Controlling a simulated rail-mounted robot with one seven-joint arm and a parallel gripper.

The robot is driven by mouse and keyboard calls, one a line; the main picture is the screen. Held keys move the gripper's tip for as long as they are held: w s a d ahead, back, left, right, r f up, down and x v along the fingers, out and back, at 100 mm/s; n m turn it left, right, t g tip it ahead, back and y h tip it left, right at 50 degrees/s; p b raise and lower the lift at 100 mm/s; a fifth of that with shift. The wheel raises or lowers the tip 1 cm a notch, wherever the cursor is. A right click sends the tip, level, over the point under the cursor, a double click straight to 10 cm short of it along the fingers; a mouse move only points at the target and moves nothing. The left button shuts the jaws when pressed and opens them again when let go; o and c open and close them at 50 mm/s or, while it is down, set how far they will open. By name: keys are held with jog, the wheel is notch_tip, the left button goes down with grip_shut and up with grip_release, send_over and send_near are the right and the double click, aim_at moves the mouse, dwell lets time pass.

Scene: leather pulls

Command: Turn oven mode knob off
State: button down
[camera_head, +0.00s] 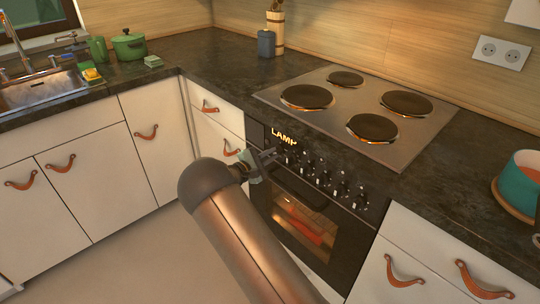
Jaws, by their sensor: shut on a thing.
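The oven (300,228) is built into the counter below the hob, with a dark front panel. My gripper (270,160) is at the left end of the knob row, against the panel. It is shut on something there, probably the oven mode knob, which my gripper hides. The knob's turn position cannot be seen. A warm light glows behind the oven door's glass.
The oven handle (302,192) runs just below the knobs. The hob (360,110) with several burners lies above. A teal pot (523,183) stands at the right. Drawers with leather pulls (403,272) flank the oven. The floor at lower left is clear.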

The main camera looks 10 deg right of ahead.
jog(key=n+p, duration=0.2)
jog(key=n, duration=0.3)
jog(key=shift+r, duration=0.1)
jog(key=n+p, duration=0.2)
jog(key=n, duration=0.3)
jog(key=shift+n, duration=0.3)
dwell(0.3)
jog(key=c, duration=1.5)
grip_release()
jog(key=shift+o, duration=0.2)
jog(key=v, duration=1.7)
jog(key=shift+a+b, duration=0.2)
jog(key=shift+b, duration=0.15)
jog(key=shift+s, duration=0.1)
